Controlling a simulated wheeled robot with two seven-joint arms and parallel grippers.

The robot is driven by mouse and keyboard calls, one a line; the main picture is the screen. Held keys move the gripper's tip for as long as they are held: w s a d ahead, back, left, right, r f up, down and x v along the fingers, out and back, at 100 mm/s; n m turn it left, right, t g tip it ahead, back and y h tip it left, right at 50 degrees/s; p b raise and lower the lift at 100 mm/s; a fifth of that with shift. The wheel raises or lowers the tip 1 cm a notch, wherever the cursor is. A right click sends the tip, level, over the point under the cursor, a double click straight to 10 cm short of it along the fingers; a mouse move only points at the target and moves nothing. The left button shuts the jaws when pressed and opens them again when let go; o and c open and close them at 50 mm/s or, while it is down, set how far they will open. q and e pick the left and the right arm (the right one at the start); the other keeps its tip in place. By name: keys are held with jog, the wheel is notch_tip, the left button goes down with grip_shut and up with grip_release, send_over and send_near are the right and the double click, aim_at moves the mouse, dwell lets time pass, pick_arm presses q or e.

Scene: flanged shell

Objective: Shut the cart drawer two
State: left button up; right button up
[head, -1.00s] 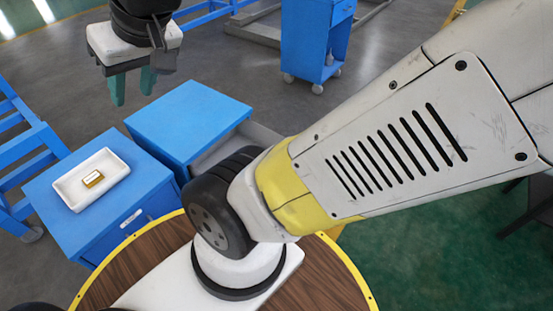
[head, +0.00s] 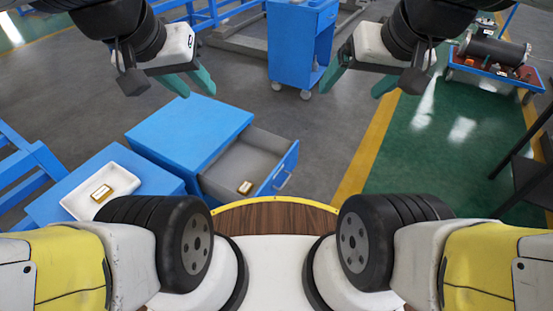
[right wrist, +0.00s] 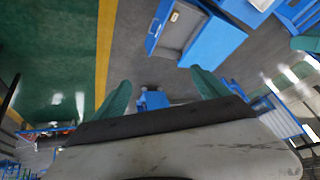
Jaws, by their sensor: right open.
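A drawer (head: 281,178) with a blue front and grey inside is pulled out from the right side of a blue cart cabinet (head: 190,130). Its handle faces right, and a small gold box lies inside (head: 245,187). The drawer also shows at the top of the right wrist view (right wrist: 180,28). My left gripper (head: 200,93) is open and empty above the far edge of the cabinet. My right gripper (head: 351,92) is open and empty, beyond and to the right of the drawer, not touching it. Its two fingers show apart in the right wrist view (right wrist: 160,88).
A second blue cabinet (head: 90,172) on the left carries a white tray (head: 127,184) with a gold box (head: 101,193). A blue cart (head: 300,45) stands at the back and a loaded trolley (head: 490,75) at the right. Floor right of the drawer is clear.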

jog(key=shift+s+d, duration=0.1)
jog(key=shift+d, duration=0.15)
